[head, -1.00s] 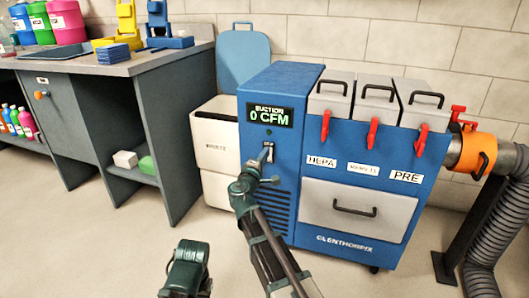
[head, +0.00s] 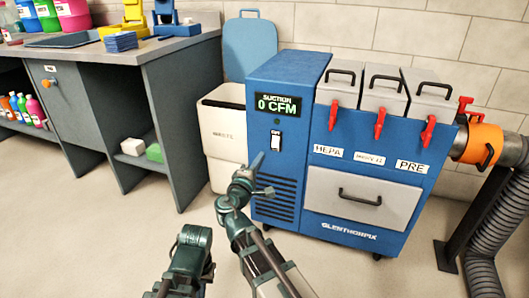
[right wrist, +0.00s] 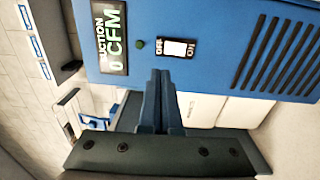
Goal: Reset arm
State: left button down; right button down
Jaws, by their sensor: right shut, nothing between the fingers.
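My right gripper (head: 257,162) is shut and empty in front of the blue suction unit (head: 283,70). Its closed blue fingers (right wrist: 158,100) show in the right wrist view, apart from the white rocker switch (right wrist: 176,48) marked OFF and ON. The switch also shows in the head view (head: 275,141), just above and right of the fingertips. The unit's display (head: 277,104) reads 0 CFM. Part of my left arm shows low in the head view, but I do not see its gripper.
A white waste bin (head: 222,135) stands left of the unit. A grey workbench (head: 175,115) with bottles and tools is further left. Filter boxes with red latches (head: 380,122) top the unit. An orange collar and duct (head: 488,235) are at right. Bare floor lies in front.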

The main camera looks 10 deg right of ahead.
jog(key=shift+s+a, duration=0.35)
jog(key=shift+s, duration=0.2)
jog(key=s+f+m+g+y+p, duration=0.3)
jog(key=s+f+m+g+p, duration=0.3)
jog(key=s+f+g+p, duration=0.4)
jog(key=s+a+m+g+y+p, duration=0.1)
jog(key=s+a+g+y+p, duration=0.15)
jog(key=s+a, duration=0.35)
jog(key=s+a+g+y+p, duration=0.1)
jog(key=s+a+g+y, duration=0.25)
jog(key=s, duration=0.55)
notch_tip(320, 180, up, 38)
jog(key=p, duration=3.7)
jog(key=shift+w+a+t, duration=0.2)
jog(key=shift+a+t, duration=0.1)
jog(key=shift+a, duration=0.1)
